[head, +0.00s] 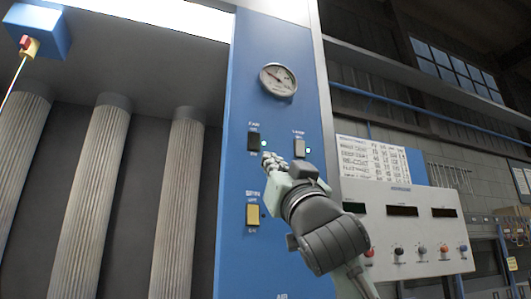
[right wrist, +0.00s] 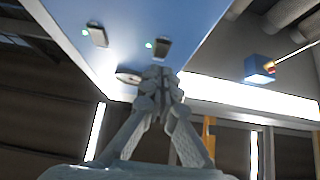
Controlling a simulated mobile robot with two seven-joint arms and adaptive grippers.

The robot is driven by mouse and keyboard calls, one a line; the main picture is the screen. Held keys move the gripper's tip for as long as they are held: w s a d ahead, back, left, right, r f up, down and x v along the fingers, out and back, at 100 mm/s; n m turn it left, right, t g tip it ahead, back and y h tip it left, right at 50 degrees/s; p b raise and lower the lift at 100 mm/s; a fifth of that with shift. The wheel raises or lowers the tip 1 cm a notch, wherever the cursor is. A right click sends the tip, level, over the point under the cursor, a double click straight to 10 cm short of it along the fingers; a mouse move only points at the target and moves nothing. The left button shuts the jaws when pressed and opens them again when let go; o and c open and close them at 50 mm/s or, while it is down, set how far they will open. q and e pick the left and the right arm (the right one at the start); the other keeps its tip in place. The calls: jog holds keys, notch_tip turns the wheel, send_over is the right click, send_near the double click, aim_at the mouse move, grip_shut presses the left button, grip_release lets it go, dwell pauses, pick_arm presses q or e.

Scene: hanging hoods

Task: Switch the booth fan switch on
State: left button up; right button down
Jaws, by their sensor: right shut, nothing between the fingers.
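The blue panel (head: 270,50) carries a dark switch (head: 253,141) under a small label that seems to read FAN. A green light (head: 263,143) glows beside it. A pale switch (head: 299,147), its label perhaps LAMP, sits to the right with its own green light. A yellow switch (head: 252,215) sits lower. My right gripper (head: 268,161) is shut and empty, its tips just below and right of the dark switch; contact cannot be told. The right wrist view shows the shut fingers (right wrist: 158,74), the dark switch (right wrist: 162,47) and the pale switch (right wrist: 97,36). My left gripper is not visible.
A round gauge (head: 278,80) is above the switches. Ribbed filter tubes (head: 100,170) stand in the booth at left, with a blue box (head: 38,28) above. A white control box (head: 405,232) with displays and knobs is at right, below a printed chart (head: 372,158).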

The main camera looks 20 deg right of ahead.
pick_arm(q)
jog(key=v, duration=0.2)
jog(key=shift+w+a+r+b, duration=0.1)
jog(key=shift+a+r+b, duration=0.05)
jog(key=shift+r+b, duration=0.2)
pick_arm(e)
jog(key=v, duration=0.4)
jog(key=shift+a, duration=0.1)
jog(key=shift+f, duration=0.1)
